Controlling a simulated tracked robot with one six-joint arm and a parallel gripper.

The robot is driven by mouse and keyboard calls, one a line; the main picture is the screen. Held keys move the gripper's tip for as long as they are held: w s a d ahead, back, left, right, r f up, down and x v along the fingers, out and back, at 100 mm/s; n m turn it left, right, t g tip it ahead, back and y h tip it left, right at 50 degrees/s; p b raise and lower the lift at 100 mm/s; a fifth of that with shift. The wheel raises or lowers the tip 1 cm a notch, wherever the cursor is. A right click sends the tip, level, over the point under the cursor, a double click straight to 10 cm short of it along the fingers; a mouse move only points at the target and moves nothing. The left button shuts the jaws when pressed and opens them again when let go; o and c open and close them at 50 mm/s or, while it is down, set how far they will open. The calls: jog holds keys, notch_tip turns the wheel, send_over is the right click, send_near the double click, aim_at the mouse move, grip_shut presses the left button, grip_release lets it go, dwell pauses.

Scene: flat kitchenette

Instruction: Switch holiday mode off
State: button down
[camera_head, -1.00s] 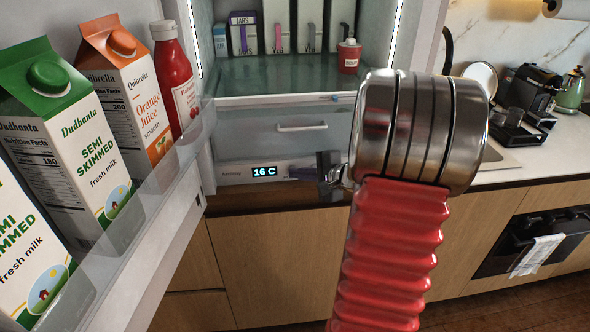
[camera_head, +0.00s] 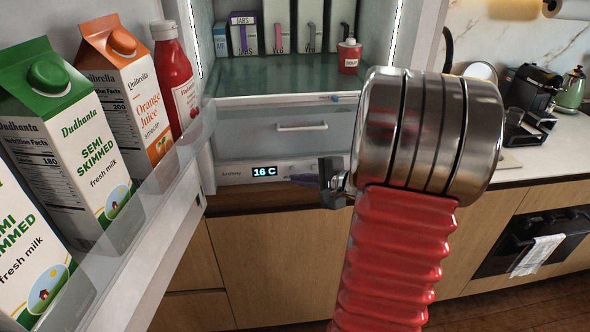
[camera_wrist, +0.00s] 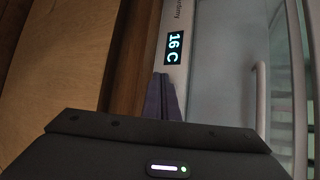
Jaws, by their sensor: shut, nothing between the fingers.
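The open fridge has a pale control strip (camera_head: 232,173) under its drawer, with a lit display (camera_head: 264,172) reading "16 C". The display also shows, turned sideways, in the wrist view (camera_wrist: 174,48). My gripper (camera_head: 305,181) is in front of the strip, to the right of the display. Its purplish fingers are shut with nothing between them, and in the wrist view the fingertips (camera_wrist: 162,98) lie just below the display. I cannot tell whether they touch the strip. No holiday mode marking is readable; the strip's right part is hidden behind my gripper and arm.
The open fridge door on the left holds milk cartons (camera_head: 75,150), an orange juice carton (camera_head: 125,90) and a red bottle (camera_head: 177,85). A clear drawer (camera_head: 285,135) is above the strip. Wooden cabinet fronts (camera_head: 265,260) are below. The counter (camera_head: 560,140) is at the right.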

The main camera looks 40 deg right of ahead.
jog(key=s+a, duration=0.1)
jog(key=s, duration=0.1)
jog(key=s+a, duration=0.1)
jog(key=shift+s+a, duration=0.3)
jog(key=shift+s, duration=0.05)
dwell(0.7)
jog(key=s+a+f+n+g+y, duration=0.1)
jog(key=s+a+n+g, duration=0.35)
jog(key=a, duration=0.35)
jog(key=s+a+f+n+g+y, duration=0.15)
jog(key=s+a+n+g, duration=0.3)
jog(key=a, duration=0.45)
jog(key=s+a+r+n+t+h, duration=0.1)
jog(key=s+a+r+n+h, duration=0.3)
jog(key=a+r+n, duration=0.7)
jog(key=shift+a+n+t, duration=0.3)
jog(key=shift+a, duration=0.85)
